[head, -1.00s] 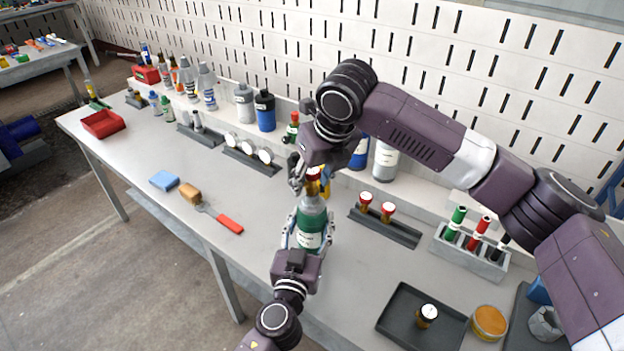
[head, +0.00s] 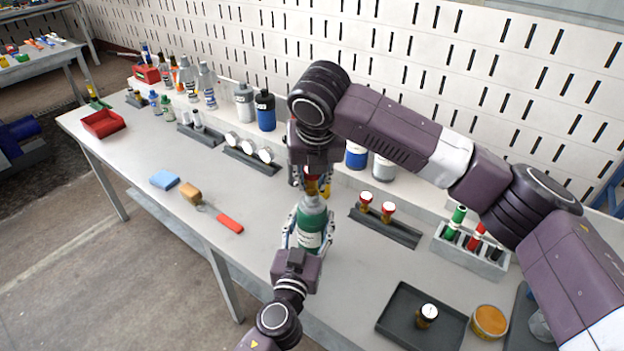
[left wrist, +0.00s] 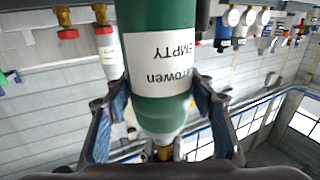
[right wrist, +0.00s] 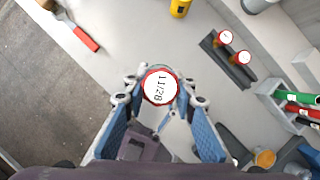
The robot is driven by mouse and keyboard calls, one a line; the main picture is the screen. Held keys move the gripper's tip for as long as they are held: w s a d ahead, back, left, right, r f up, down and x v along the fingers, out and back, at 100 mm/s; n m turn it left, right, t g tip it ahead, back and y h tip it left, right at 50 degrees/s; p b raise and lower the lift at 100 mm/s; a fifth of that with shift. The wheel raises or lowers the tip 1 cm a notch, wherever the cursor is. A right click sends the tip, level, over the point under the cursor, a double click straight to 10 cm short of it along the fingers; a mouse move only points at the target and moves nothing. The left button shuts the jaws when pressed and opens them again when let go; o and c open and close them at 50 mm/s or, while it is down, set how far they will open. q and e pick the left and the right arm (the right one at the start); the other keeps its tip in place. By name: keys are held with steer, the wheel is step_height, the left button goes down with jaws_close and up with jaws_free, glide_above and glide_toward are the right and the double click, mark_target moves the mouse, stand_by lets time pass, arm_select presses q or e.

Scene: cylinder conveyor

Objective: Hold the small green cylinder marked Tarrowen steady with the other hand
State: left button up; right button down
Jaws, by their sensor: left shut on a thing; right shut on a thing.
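The small green cylinder (head: 311,225) stands upright in the head view, with a grey shoulder band. Its label reads "Tarrowen" and "EMPTY" upside down in the left wrist view (left wrist: 160,60). My left gripper (head: 309,238) is shut on its body, with fingers on both sides. A red-rimmed round gauge with a white face marked 11/28 (right wrist: 160,87) sits between the fingers of my right gripper (right wrist: 160,98), directly above the cylinder. The right gripper (head: 314,180) is shut on it. The joint between gauge and cylinder top is mostly hidden by the right hand.
A dark rack with two red-topped gauges (head: 385,228) lies right of the cylinder. A tube rack (head: 470,255), black tray (head: 390,335) and orange tin (head: 489,321) are further right. Bottles line the back.

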steer(key=shift+m, duration=0.6)
steer(key=shift+h, duration=0.3)
steer(key=m+h, duration=0.1)
steer(key=m, duration=0.3)
steer(key=shift+m+g+h, duration=0.3)
steer(key=shift+m+h, duration=0.2)
steer(key=shift+m, duration=0.5)
steer(key=shift+m+g+h, duration=0.3)
steer(key=shift+m+h, duration=0.1)
steer(key=shift+m, duration=0.8)
steer(key=m+g, duration=0.1)
steer(key=m, duration=0.2)
steer(key=shift+m+h, duration=0.3)
steer(key=shift+h, duration=0.1)
